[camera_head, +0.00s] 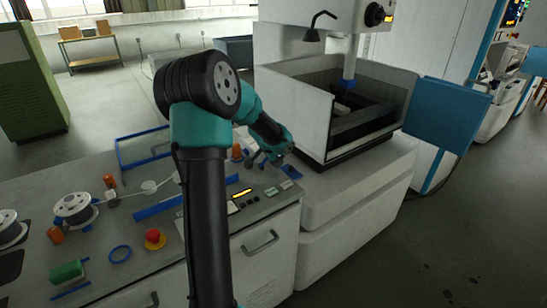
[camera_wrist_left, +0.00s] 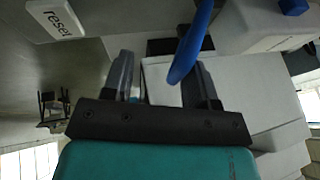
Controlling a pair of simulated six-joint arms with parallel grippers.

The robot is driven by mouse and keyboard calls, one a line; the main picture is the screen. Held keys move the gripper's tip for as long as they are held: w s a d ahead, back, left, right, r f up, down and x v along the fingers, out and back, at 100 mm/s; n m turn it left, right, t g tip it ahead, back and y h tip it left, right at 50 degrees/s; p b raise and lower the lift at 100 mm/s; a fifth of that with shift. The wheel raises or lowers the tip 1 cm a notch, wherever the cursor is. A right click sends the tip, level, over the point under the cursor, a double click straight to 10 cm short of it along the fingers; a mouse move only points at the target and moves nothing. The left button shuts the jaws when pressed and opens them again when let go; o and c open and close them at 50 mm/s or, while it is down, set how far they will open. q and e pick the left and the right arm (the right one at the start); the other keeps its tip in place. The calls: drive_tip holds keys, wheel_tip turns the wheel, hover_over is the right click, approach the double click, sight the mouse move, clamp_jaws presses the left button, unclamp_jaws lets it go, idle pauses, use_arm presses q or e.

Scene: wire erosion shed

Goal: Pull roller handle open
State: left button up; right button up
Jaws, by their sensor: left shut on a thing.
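My left gripper (camera_head: 281,156) is at the back right of the grey worktop, beside the machine's front corner. Its two dark fingers also show in the left wrist view (camera_wrist_left: 160,80). A blue curved handle (camera_wrist_left: 188,45), which looks like the roller handle, passes between the fingers, against the right one. The gripper is shut on it. In the head view a small blue piece (camera_head: 291,171) shows just below the gripper; the roller parts there are mostly hidden by my arm. My right gripper is not in view.
The white machine (camera_head: 345,200) with an open basin stands right of the gripper, its blue door (camera_head: 446,117) swung out. Nearby on the worktop are a red emergency button (camera_head: 155,238), a blue ring (camera_head: 120,253), a wire spool (camera_head: 75,207) and a green block (camera_head: 67,271).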

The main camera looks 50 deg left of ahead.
use_arm(q)
drive_tip(key=shift+d+f, duration=0.15)
drive_tip(key=shift+s+r, duration=0.2)
drive_tip(key=shift+r, duration=0.3)
drive_tip(key=v, duration=1.6)
drive_tip(key=shift+r, duration=0.25)
drive_tip(key=shift+d+f, duration=0.1)
drive_tip(key=w+d+f+h, duration=0.2)
drive_tip(key=w+d+f, duration=0.3)
drive_tip(key=d+f, duration=0.65)
drive_tip(key=w+d+f+h, duration=0.35)
drive_tip(key=d+f, duration=0.45)
drive_tip(key=f, duration=0.7)
drive_tip(key=s+d+f+n+g, duration=0.1)
drive_tip(key=s+d+f, duration=0.3)
drive_tip(key=d+f, duration=0.2)
drive_tip(key=s+d+f+n+g, duration=0.1)
drive_tip(key=s+d+f, duration=0.3)
drive_tip(key=d+f, duration=0.3)
drive_tip(key=s+d+f+g+h, duration=0.1)
drive_tip(key=s+d+f, duration=0.3)
drive_tip(key=d+f, duration=0.2)
drive_tip(key=d, duration=0.2)
drive_tip(key=shift+s+d+f+n+g, duration=0.2)
drive_tip(key=shift+d+f+n+g, duration=0.1)
drive_tip(key=shift+f+n+g, duration=0.1)
